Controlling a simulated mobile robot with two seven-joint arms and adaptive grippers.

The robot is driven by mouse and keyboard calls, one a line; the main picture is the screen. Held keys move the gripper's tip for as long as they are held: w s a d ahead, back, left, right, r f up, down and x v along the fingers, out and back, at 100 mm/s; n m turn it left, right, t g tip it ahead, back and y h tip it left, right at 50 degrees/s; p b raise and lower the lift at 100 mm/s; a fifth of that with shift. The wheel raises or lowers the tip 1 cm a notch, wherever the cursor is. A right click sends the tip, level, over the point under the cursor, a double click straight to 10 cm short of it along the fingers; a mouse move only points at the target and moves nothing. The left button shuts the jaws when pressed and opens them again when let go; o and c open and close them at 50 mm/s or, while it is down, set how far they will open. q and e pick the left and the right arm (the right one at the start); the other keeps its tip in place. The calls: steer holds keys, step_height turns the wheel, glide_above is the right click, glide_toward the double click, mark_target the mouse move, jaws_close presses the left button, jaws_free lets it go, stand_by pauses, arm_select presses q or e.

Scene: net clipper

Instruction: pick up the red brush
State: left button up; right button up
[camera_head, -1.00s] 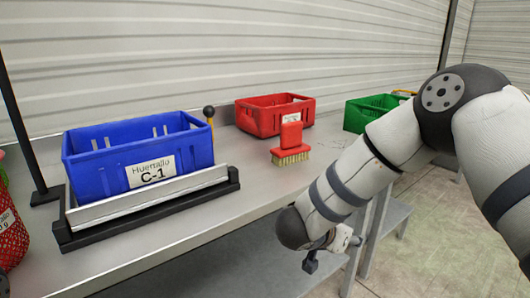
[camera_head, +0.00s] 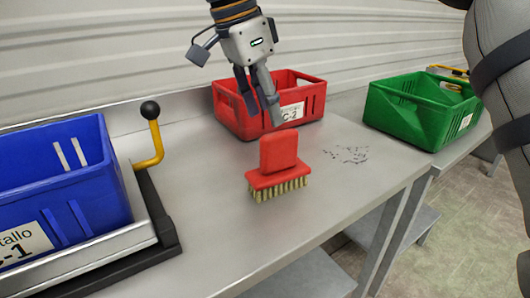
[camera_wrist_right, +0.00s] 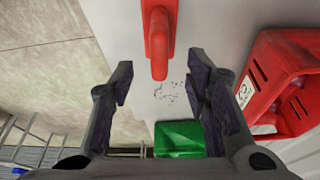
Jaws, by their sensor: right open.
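The red brush (camera_head: 278,160) stands on the metal table with its block handle up and its pale bristles down. My right gripper (camera_head: 263,114) hangs above and just behind it in the head view, fingers pointing down, open and empty. In the right wrist view, the red brush (camera_wrist_right: 158,38) shows at the top centre, between the lines of the two open fingers (camera_wrist_right: 161,62) and beyond their tips. No contact with the brush shows. My left gripper is not in view.
A red crate (camera_head: 310,95) marked C-2 stands behind the brush, close to my right gripper. A blue crate (camera_head: 95,180) sits left in a metal holder with a yellow-stemmed lever (camera_head: 155,145). A green crate (camera_head: 395,116) stands right.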

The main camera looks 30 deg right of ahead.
steer(key=w, duration=0.1)
glide_above(284, 153)
steer(key=a, duration=0.2)
steer(key=f, duration=0.4)
steer(key=shift+w+f, duration=0.3)
steer(key=shift+w, duration=0.05)
steer(key=x, duration=0.6)
steer(key=shift+w+d+f+p, duration=0.25)
steer(key=shift+d+p, duration=0.05)
steer(key=shift+d, duration=0.15)
jaws_close()
